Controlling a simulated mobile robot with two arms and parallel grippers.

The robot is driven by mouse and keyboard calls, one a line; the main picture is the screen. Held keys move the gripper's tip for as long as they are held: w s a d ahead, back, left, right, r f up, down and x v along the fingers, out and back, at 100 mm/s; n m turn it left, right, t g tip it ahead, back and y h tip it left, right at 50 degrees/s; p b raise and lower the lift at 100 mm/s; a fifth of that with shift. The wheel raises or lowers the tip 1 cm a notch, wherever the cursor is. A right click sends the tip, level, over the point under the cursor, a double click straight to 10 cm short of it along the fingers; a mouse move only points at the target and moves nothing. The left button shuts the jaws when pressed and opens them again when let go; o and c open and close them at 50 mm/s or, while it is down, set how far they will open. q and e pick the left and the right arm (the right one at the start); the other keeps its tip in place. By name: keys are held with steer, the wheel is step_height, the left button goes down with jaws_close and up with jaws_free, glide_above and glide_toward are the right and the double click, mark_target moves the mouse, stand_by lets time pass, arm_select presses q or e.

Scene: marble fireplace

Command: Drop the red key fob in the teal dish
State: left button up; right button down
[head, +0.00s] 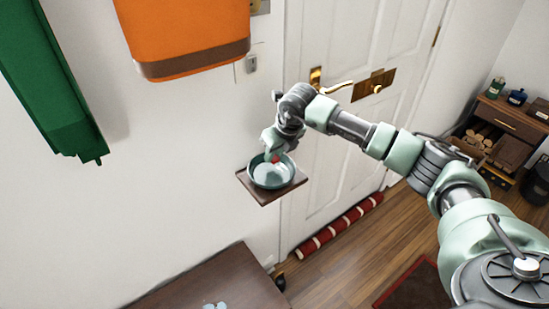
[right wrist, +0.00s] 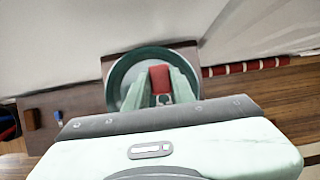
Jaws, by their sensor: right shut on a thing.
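The teal dish (head: 262,178) sits on a small brown wall shelf (head: 262,198) beside the white door. My right gripper (head: 273,157) is at the dish, over its far part in the head view. It is shut on the red key fob (head: 275,159), of which only a small red spot shows there. In the right wrist view the red fob (right wrist: 160,77) is between the two pale green fingers, with the teal dish (right wrist: 121,73) behind and around them. I cannot tell whether the fob touches the dish. My left gripper is not in view.
The white door (head: 345,170) with a brass handle (head: 338,87) is right of the shelf. A dark table (head: 215,280) stands below, and a red-and-white draught roll (head: 340,222) lies along the door.

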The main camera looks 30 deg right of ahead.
mark_target(276, 158)
step_height(276, 158, down, 3)
steer(key=shift+r, duration=0.1)
steer(key=shift+f, duration=0.3)
steer(key=c, duration=1.5)
jaws_free()
steer(key=shift+r, duration=0.1)
steer(key=shift+o, duration=0.2)
